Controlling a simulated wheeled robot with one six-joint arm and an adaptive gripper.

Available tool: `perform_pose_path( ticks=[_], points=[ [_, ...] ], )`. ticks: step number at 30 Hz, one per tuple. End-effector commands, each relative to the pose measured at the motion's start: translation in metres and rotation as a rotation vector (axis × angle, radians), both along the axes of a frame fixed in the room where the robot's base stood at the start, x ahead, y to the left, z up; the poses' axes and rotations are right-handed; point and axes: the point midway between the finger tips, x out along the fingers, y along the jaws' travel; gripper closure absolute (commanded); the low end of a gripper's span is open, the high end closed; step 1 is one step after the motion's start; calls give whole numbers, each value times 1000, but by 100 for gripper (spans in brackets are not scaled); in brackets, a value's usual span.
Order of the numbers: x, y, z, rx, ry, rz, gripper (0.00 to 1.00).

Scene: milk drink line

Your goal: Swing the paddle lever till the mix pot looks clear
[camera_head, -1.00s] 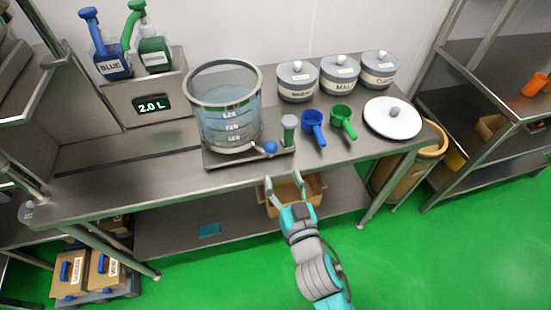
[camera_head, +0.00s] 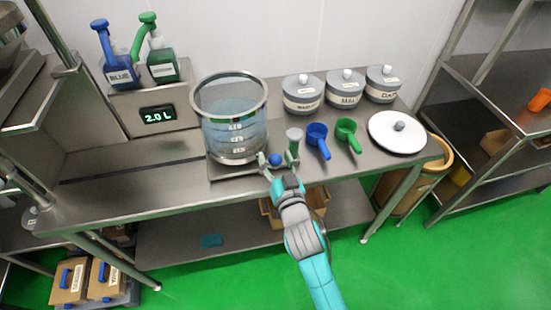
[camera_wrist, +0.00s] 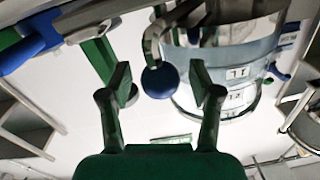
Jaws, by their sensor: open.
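The mix pot (camera_head: 236,120) is a clear, graduated vessel with a metal rim on a stand on the steel table. Bluish, see-through liquid shows inside it. The paddle lever's blue ball knob (camera_head: 275,159) sticks out at the pot's lower right; in the wrist view the knob (camera_wrist: 160,82) lies between and beyond the fingertips. My gripper (camera_head: 278,162) is open, with one finger on each side of the knob. I cannot tell whether either finger touches it. In the wrist view the pot (camera_wrist: 228,65) stands at upper right, behind the knob.
A green-and-clear cylinder (camera_head: 294,138) stands close to my gripper's right finger. Lidded canisters (camera_head: 303,95) stand behind. A display (camera_head: 157,114) reads 2.0 L.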

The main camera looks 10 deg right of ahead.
Motion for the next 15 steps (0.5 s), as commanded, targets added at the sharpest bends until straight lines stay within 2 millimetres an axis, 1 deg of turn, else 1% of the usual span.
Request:
perform_pose_path(
  ticks=[9, 10, 11, 12, 14, 15],
  points=[
    [2, 0, 0, 0, 0, 0, 37],
    [2, 0, 0, 0, 0, 0, 42],
    [2, 0, 0, 0, 0, 0, 49],
    [2, 0, 0, 0, 0, 0, 59],
    [2, 0, 0, 0, 0, 0, 74],
    [2, 0, 0, 0, 0, 0, 84]
  ],
)
